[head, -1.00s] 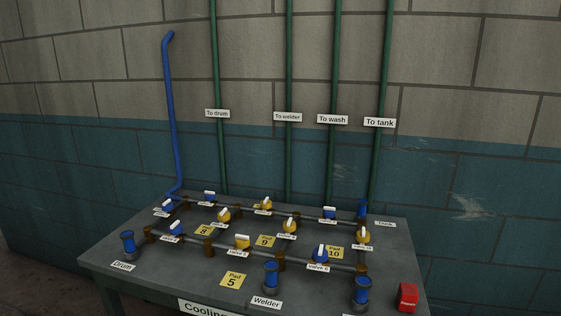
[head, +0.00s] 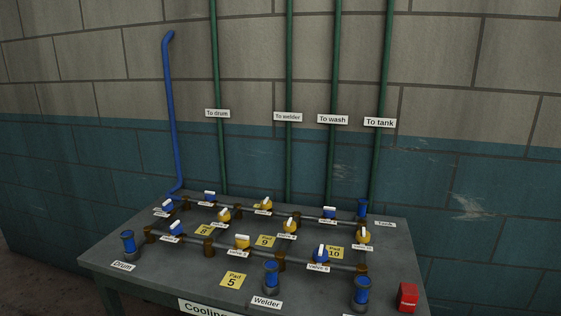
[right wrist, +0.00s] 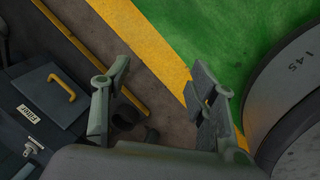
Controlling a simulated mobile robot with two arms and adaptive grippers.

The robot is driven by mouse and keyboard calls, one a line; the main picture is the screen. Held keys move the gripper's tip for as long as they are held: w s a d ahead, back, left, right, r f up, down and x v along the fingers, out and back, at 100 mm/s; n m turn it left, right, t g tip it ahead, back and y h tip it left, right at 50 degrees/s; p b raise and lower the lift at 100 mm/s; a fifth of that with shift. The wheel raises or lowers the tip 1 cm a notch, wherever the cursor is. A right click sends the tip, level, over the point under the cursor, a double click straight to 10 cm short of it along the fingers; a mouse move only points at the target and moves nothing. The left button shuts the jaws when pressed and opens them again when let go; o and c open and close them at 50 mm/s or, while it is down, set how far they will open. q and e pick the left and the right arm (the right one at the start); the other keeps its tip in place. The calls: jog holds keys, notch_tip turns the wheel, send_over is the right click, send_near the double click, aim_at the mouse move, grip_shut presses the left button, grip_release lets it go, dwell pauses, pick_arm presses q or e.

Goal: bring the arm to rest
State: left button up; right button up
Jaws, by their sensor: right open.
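My right gripper (right wrist: 160,100) shows in the right wrist view. Its two fingers are spread apart with nothing between them, above the floor. No arm or gripper shows in the head view, and my left gripper is in neither view. In the head view a grey table (head: 100,262) carries a grid of pipes with blue valves, such as one at the front (head: 320,254), and yellow valves, such as one at the right (head: 364,235).
A red box (head: 408,297) sits at the table's right front corner. Green pipes (head: 289,60) and a blue pipe (head: 172,110) run up the wall. The right wrist view shows green floor (right wrist: 225,35), a yellow stripe (right wrist: 135,28), a large round drum (right wrist: 295,110) and a dark box (right wrist: 45,95).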

jog(key=a+m+y+p, duration=0.1)
jog(key=a+y+p, duration=0.1)
jog(key=a, duration=1.9)
jog(key=shift+s+a+r+y+p, duration=0.25)
jog(key=shift+s+y+p, duration=0.2)
jog(key=shift+p, duration=0.35)
